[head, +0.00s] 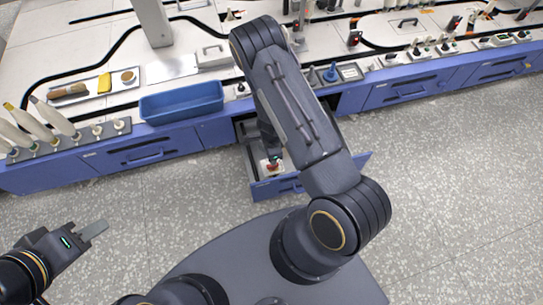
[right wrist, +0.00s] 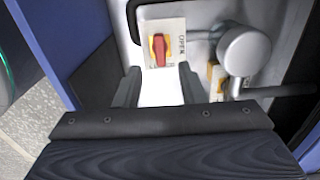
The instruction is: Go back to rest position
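My right gripper (right wrist: 158,85) is open in the right wrist view, with a clear gap between its two dark fingers. A red rotary switch on a yellow and white plate (right wrist: 160,48) shows just beyond the fingertips, and nothing is held. In the head view my right arm reaches down over the open blue drawer (head: 290,186); its gripper is mostly hidden behind the arm, close above the red switch (head: 272,167). My left gripper (head: 93,231) is over the floor at the lower left, apart from everything; its finger opening is not clear.
A blue bin (head: 182,102) and a tray with a yellow item (head: 104,83) stand on the bench. Pale bobbins (head: 52,118) stand at the left front edge. A grey round-headed metal part (right wrist: 243,52) is close right of the switch. The floor (head: 440,180) at right is clear.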

